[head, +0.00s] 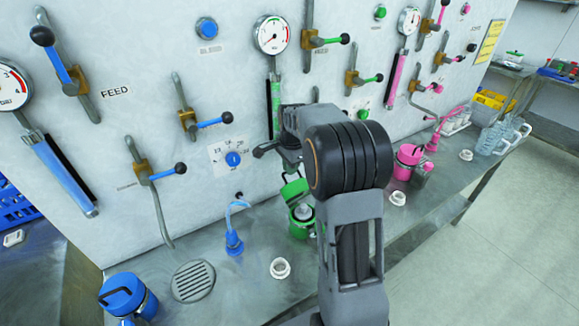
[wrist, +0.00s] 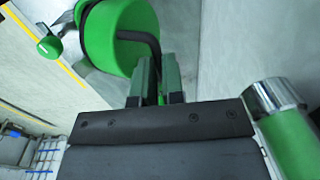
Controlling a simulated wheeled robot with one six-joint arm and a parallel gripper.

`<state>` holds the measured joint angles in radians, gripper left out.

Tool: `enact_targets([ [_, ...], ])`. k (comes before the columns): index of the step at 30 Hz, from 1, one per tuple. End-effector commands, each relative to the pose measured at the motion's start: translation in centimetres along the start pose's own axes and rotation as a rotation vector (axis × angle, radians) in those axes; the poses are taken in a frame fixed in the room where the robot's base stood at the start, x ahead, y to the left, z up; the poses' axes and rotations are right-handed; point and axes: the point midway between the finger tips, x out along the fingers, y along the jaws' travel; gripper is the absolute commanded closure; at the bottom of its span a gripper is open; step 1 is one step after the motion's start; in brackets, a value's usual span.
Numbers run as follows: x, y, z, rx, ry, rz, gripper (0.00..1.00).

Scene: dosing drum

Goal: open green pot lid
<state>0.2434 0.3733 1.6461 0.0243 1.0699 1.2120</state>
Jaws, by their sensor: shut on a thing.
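The green pot (head: 301,229) stands on the steel bench against the panel, partly hidden by my arm. Its green lid (head: 294,188) is tilted up at the back of the pot, and the pot's mouth shows. In the wrist view the lid (wrist: 108,38) is a large green disc with a dark bent handle (wrist: 140,37). My gripper (wrist: 155,65) is shut on the lid's handle; the exact contact is partly hidden by the fingers. In the head view my gripper (head: 291,165) is just above the lid.
A green sight tube (wrist: 289,140) with a metal collar is close on the right in the wrist view. A blue hose nozzle (head: 234,243), a white fitting (head: 280,268) and a blue pot (head: 124,295) are to the left. A pink pot (head: 407,162) is to the right.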

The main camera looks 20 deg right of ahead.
Motion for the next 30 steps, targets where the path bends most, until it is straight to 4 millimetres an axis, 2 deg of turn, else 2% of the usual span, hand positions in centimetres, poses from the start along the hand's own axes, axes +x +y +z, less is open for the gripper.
enact_targets([
  [21, 0.08, -0.28, 0.58, -0.012, 0.005, -0.005, 1.00],
  [22, 0.07, -0.29, 0.58, -0.012, 0.005, -0.006, 0.88],
  [30, 0.12, -0.23, 0.59, -0.012, 0.003, -0.003, 0.65],
])
